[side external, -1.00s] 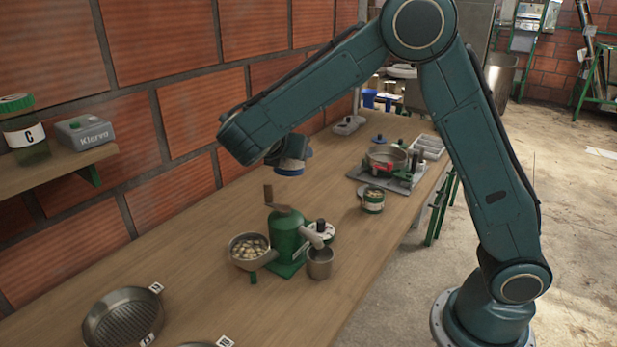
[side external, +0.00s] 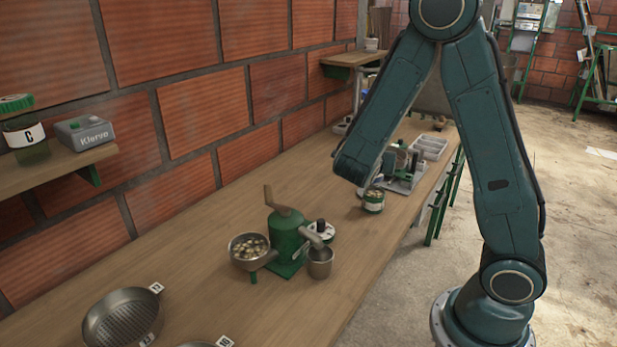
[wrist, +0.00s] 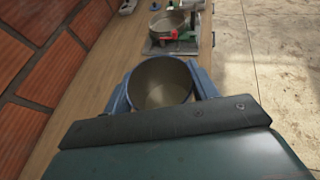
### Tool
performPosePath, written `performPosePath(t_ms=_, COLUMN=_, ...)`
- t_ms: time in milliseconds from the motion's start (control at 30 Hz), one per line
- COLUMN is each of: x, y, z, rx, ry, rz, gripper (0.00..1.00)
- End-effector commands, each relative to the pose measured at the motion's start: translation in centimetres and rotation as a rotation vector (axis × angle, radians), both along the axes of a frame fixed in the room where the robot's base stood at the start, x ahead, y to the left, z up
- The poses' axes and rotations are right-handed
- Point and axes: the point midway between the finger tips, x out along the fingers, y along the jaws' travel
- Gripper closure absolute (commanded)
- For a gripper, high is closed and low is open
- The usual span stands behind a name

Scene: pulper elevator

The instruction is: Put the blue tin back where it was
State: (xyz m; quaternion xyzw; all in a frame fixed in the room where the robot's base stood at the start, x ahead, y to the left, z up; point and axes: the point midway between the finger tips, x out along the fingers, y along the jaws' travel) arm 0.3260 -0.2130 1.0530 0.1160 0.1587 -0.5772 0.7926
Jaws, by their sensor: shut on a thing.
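The blue tin (wrist: 160,70) is in the wrist view, open at the top with a pale inside. My gripper (wrist: 161,88) is shut on it, a blue finger on each side of its wall. The tin's underside is hidden, so I cannot tell its exact height above the bench.
The grinder (side external: 288,240) and a bowl of pale pieces (side external: 249,249) stand nearer. A grey tray (side external: 429,148) and a red-and-green device (wrist: 172,27) lie beyond. A wall shelf (side external: 345,60) holds a small pot.

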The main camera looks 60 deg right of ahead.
Motion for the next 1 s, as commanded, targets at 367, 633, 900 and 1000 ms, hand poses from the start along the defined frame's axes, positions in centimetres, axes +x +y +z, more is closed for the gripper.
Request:
performPosePath(t_ms=367, x=-0.2, y=-0.1, z=-0.6, rx=-0.003, ry=0.002, rz=0.0, gripper=0.86)
performPosePath(t_ms=633, x=-0.2, y=-0.1, z=-3.2, rx=-0.003, ry=0.006, rz=0.002, gripper=0.86)
performPosePath(t_ms=900, x=-0.2, y=-0.1, z=-6.2, rx=-0.002, ry=0.006, rz=0.0, gripper=0.86)
performPosePath(t_ms=1000, x=-0.2, y=-0.1, z=-7.2, rx=-0.004, ry=0.005, rz=0.0, gripper=0.86)
